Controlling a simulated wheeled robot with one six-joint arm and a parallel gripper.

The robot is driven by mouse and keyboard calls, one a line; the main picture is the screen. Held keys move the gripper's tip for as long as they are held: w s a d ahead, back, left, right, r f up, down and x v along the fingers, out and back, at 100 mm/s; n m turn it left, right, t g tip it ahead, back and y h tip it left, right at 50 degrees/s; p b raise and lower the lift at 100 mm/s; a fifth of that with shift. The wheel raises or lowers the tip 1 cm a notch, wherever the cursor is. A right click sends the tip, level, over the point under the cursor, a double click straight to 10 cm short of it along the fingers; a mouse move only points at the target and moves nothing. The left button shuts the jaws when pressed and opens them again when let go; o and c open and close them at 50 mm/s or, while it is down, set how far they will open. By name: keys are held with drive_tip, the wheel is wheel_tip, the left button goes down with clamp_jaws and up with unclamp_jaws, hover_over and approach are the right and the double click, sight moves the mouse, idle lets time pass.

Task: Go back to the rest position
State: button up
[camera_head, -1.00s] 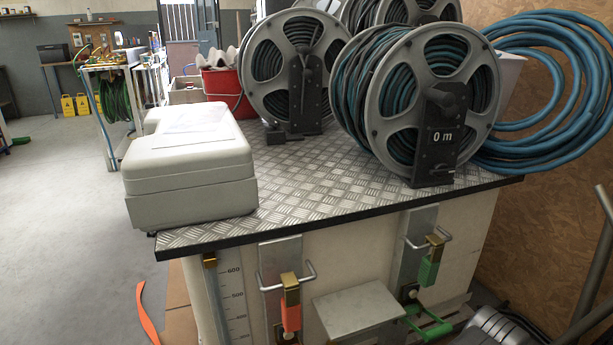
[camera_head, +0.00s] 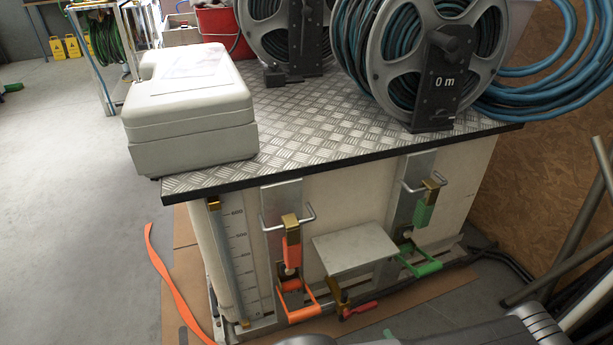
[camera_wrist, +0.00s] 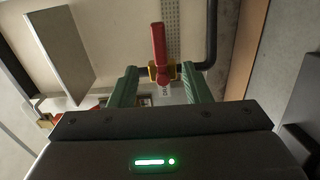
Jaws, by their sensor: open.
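My gripper (camera_wrist: 160,90) shows in the wrist view with its two green fingers spread apart and nothing held between them. A red-handled lever (camera_wrist: 158,44) with a brass-coloured body lies ahead of the fingers, in line with the gap. A small white tag hangs by it. In the head view a red handle (camera_head: 361,311) with a brass part sits low under the bench front.
The bench (camera_head: 330,140) carries hose reels (camera_head: 425,60) and a grey case (camera_head: 190,110). Its front has an orange handle (camera_head: 291,248), a green handle (camera_head: 424,210) and a protruding metal plate (camera_head: 355,247). An orange strap (camera_head: 165,275) lies on the floor. Open floor is at left.

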sight(368, 305)
drive_tip(key=b+x, duration=0.3)
drive_tip(key=x, duration=1)
drive_tip(key=shift+f+b, duration=0.1)
drive_tip(key=shift+b, duration=0.2)
drive_tip(key=shift+s+d+r+n, duration=0.1)
drive_tip(key=shift+s+r+n, duration=0.05)
drive_tip(key=shift+r+n, duration=0.55)
drive_tip(key=shift+n, duration=0.3)
